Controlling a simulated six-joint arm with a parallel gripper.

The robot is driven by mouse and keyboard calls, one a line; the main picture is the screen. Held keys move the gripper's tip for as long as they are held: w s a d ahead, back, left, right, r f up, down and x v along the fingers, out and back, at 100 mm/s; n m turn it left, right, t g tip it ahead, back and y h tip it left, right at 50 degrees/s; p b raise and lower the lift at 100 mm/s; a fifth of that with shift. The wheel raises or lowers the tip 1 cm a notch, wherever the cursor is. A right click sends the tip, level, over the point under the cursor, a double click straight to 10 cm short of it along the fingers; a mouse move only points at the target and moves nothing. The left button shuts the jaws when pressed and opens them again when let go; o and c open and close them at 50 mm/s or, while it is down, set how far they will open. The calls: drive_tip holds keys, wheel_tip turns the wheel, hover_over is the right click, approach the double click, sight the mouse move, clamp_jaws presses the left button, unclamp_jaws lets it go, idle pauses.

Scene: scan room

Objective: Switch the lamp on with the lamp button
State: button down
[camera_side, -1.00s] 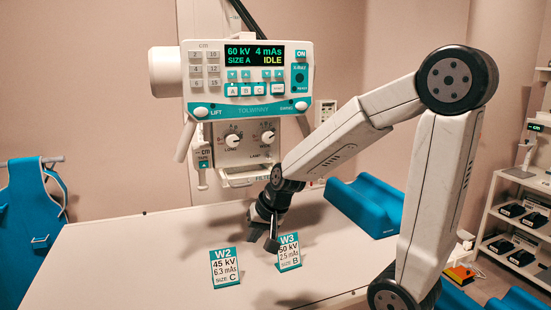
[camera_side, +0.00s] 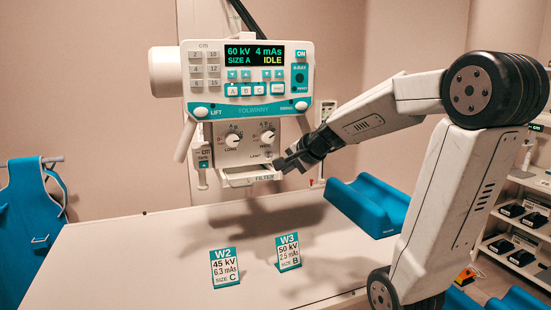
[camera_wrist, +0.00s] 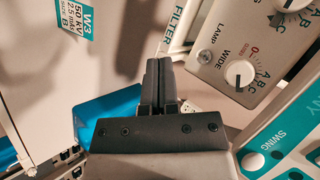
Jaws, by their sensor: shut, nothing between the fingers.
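The lamp button (camera_wrist: 204,56) appears in the wrist view as a small round grey knob by the word LAMP, at the edge of the collimator's front panel (camera_wrist: 255,55). In the side view, that panel (camera_side: 249,140) hangs under the control head, with the LAMP label near its lower right. My gripper (camera_side: 281,163) is shut and empty, close to the panel's lower right corner. In the wrist view, my closed fingertips (camera_wrist: 159,66) are left of the button and apart from it. I cannot tell whether the lamp is lit.
The control head's display (camera_side: 254,56) reads 60 kV, 4 mAs, size A, IDLE. The filter tray (camera_side: 250,179) juts out just below the panel. Cards W2 (camera_side: 225,268) and W3 (camera_side: 288,253) stand on the table (camera_side: 130,260). A blue cradle (camera_side: 370,205) lies at the right.

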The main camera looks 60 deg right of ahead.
drive_tip(key=shift+w+d, duration=0.1)
idle(0.3)
drive_tip(key=w+d, duration=0.6)
idle(0.6)
drive_tip(key=shift+w+d, duration=0.1)
idle(2.0)
drive_tip(key=shift+w+d, duration=0.2)
drive_tip(key=shift+w+d, duration=0.3)
idle(1.1)
drive_tip(key=shift+s+a, duration=0.1)
drive_tip(key=shift+s, duration=0.05)
drive_tip(key=shift+s+a, duration=0.45)
drive_tip(key=shift+a, duration=0.05)
idle(0.6)
drive_tip(key=shift+s+a, duration=1.75)
